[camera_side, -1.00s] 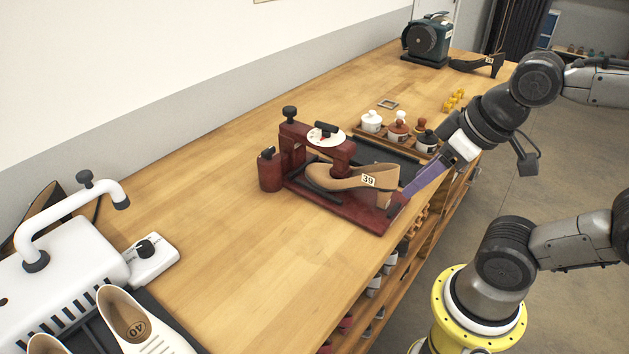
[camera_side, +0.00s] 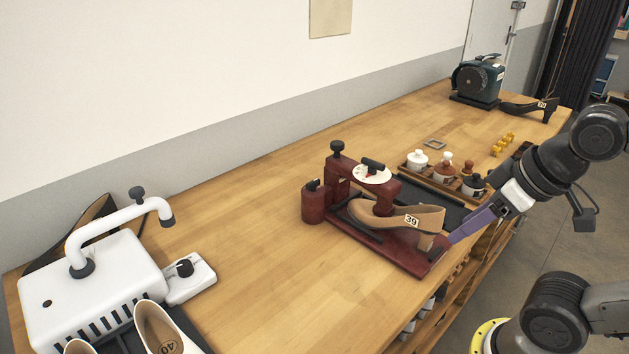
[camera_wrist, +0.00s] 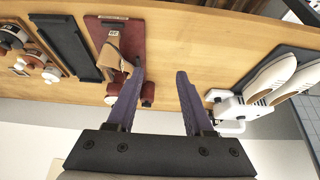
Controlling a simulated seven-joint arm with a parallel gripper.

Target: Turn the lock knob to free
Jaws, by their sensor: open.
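A dark red shoe press (camera_side: 385,247) stands on the wooden bench in the side view. On top is a white round dial (camera_side: 359,174) with a black bar-shaped knob (camera_side: 373,164). A tan heeled shoe (camera_side: 390,217) tagged 39 sits in the press; the tag also shows in the wrist view (camera_wrist: 113,35). My gripper (camera_side: 450,241) has purple fingers beside the front right end of the press base, away from the knob. In the wrist view my gripper (camera_wrist: 160,75) is open and empty. The left finger hides part of the press there, and I cannot make out the knob.
A white machine (camera_side: 95,290) with a bent pipe and a small black-knobbed control box (camera_side: 190,278) stands at the left. A tray of lidded jars (camera_side: 446,172) sits behind the press. The bench (camera_side: 270,255) between press and white machine is clear.

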